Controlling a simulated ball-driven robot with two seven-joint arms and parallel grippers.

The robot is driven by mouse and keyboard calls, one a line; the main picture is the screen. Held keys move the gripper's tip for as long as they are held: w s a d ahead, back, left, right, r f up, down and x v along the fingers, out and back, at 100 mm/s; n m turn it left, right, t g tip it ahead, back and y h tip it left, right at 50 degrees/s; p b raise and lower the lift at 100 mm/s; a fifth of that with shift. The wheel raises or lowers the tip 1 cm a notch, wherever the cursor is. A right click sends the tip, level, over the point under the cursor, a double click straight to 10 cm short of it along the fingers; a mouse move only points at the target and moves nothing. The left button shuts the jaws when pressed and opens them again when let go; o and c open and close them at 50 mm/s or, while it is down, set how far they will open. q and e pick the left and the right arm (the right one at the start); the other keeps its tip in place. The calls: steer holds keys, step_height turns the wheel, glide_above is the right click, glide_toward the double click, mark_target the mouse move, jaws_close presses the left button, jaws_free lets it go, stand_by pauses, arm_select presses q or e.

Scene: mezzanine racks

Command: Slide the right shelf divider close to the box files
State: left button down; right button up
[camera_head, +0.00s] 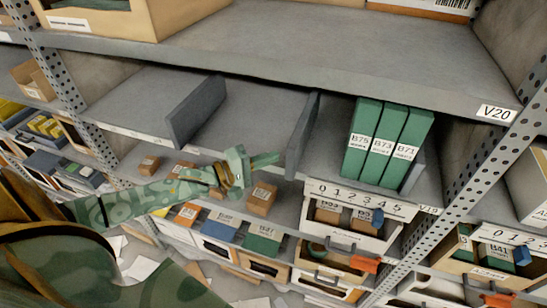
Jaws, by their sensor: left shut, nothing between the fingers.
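Three green box files (384,143) stand side by side, leaning slightly, on the middle shelf (262,105). The right shelf divider (301,136), a thin dark grey plate seen nearly edge-on, stands to their left with a strip of bare shelf between. The left divider (196,110) stands farther left, well apart from it. My left gripper (272,158), camouflage green, is shut and empty. In the picture its tip lies just left of the right divider's lower front part; I cannot tell whether they touch. My right gripper is out of view.
A shelf overhead (290,45) bears the V20 label. Below are small brown cartons (261,198), a drawer box (352,215) numbered 0 to 5 and several bins. A perforated upright (462,205) stands at right. Shelf between the dividers is bare.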

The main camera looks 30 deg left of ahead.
mark_target(295, 164)
arm_select(q)
steer(key=shift+w+d, duration=0.1)
steer(key=shift+d, duration=0.7)
steer(key=d+p, duration=0.1)
steer(key=w+d+p, duration=0.1)
steer(key=d, duration=0.1)
steer(key=d+p, duration=0.1)
steer(key=d, duration=0.1)
steer(key=shift+w+d+r, duration=0.15)
steer(key=shift+r, duration=0.15)
steer(key=d, duration=0.2)
steer(key=w+d+p, duration=0.1)
steer(key=d, duration=0.2)
steer(key=shift+w+d+f, duration=0.2)
steer(key=shift+d+f, duration=0.1)
steer(key=shift+d, duration=0.1)
steer(key=shift+p, duration=0.4)
